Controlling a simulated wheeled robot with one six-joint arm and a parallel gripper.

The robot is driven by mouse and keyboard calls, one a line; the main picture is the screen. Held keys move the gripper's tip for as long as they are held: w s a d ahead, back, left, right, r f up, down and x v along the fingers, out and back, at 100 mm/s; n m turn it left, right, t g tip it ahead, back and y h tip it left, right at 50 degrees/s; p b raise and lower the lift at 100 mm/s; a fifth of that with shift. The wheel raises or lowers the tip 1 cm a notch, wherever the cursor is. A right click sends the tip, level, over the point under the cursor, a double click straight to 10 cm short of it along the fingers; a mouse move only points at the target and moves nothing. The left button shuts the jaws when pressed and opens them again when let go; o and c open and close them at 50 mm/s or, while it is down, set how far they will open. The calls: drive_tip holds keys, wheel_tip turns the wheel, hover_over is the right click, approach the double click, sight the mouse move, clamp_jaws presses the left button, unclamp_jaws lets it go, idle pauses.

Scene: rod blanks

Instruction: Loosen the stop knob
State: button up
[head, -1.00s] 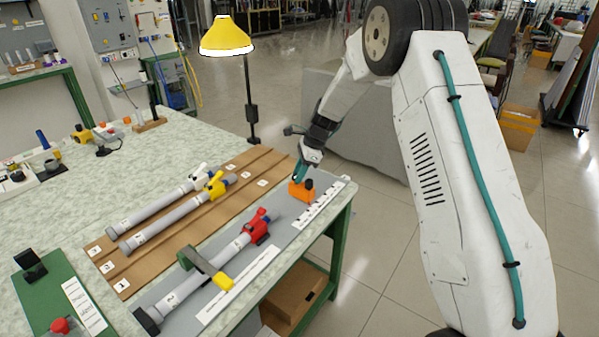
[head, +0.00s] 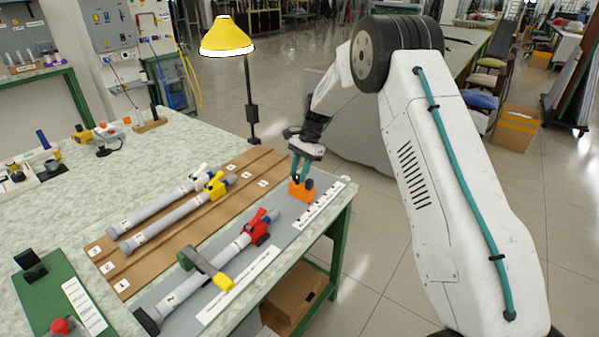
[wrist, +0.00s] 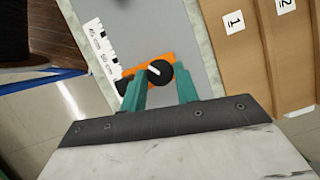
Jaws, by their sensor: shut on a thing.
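The orange stop block (head: 301,192) sits at the far right end of the grey strip on the bench. Its black knob (wrist: 160,72) has a white pointer line and shows in the wrist view between my two teal fingertips. My gripper (head: 298,179) points down over the block and is shut on the knob; it also shows in the wrist view (wrist: 161,76). A second black part (head: 309,184) shows on the block's right side. In the head view my fingers hide most of the knob.
Two rods (head: 160,205) lie on the brown numbered rack (head: 125,284). A white scale (head: 318,205) runs beside the block. A lamp (head: 227,37) stands behind.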

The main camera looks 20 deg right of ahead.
drive_tip(key=n+g, duration=0.1)
drive_tip(key=n, duration=0.1)
drive_tip(key=n+h, duration=0.1)
drive_tip(key=n, duration=0.2)
drive_tip(key=shift+w+a+n+g, duration=0.2)
drive_tip(key=shift+n+g, duration=0.1)
drive_tip(key=shift+g, duration=0.1)
drive_tip(key=n+h, duration=0.1)
drive_tip(key=n, duration=0.1)
drive_tip(key=n+h, duration=0.1)
drive_tip(key=n, duration=0.2)
drive_tip(key=shift+a+g, duration=0.15)
drive_tip(key=shift+g, duration=0.25)
drive_tip(key=shift+n+h, duration=0.3)
drive_tip(key=o, duration=1)
drive_tip(key=shift+c, duration=0.2)
drive_tip(key=v, duration=0.7)
drive_tip(key=shift+w+r, duration=0.2)
drive_tip(key=shift+r, duration=0.2)
